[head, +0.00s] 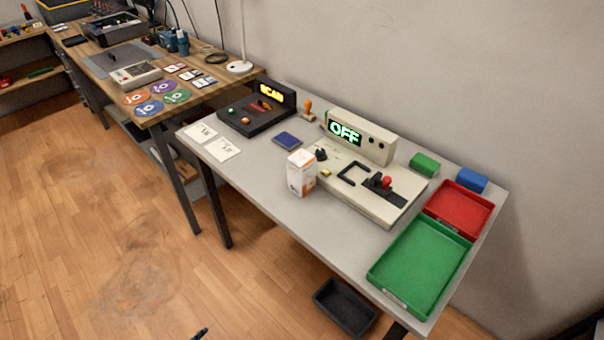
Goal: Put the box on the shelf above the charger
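A small upright white box with orange markings (301,174) stands on the grey table (262,178), just in front of the cream device with a green OFF display (345,134). I cannot tell which thing is the charger, and no shelf above one is clearly in view. A small dark tip (201,333) shows at the bottom edge, left of the middle. It may be the end of my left gripper; too little shows to tell its opening. It is well apart from the box.
A green tray (420,266) and a red tray (460,209) take up the table's right end. A black SCAN device (257,112) stands at its left back. A black bin (345,307) is under the table. Wooden floor at left is clear.

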